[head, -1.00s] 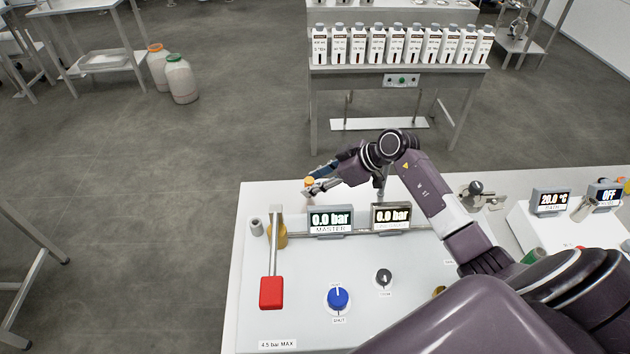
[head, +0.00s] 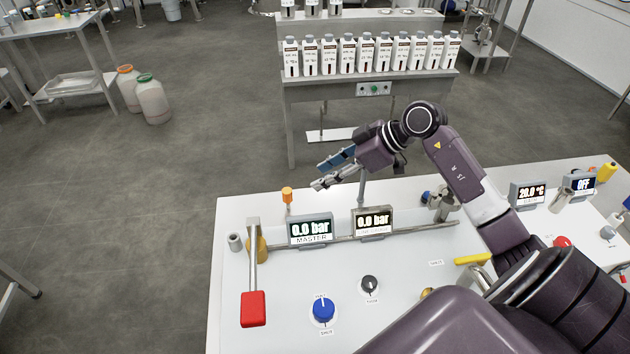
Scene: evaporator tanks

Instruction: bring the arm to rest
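My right arm reaches in from the lower right over the white control panel (head: 270,290). Its gripper (head: 318,177) hangs above the panel's back edge, pointing left. One finger with a blue side and one grey finger show with a gap between them, and nothing is seen held. The orange knob (head: 287,195) stands upright on its post to the left of and below the fingertips, apart from them. My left gripper is not in view.
The MASTER display (head: 310,231) and a second display (head: 374,222) both read 0.0 bar. A red-handled lever (head: 253,309), blue knob (head: 323,309) and yellow handle (head: 472,259) are on the panel. A bottle-laden table (head: 365,84) stands behind, with open floor between.

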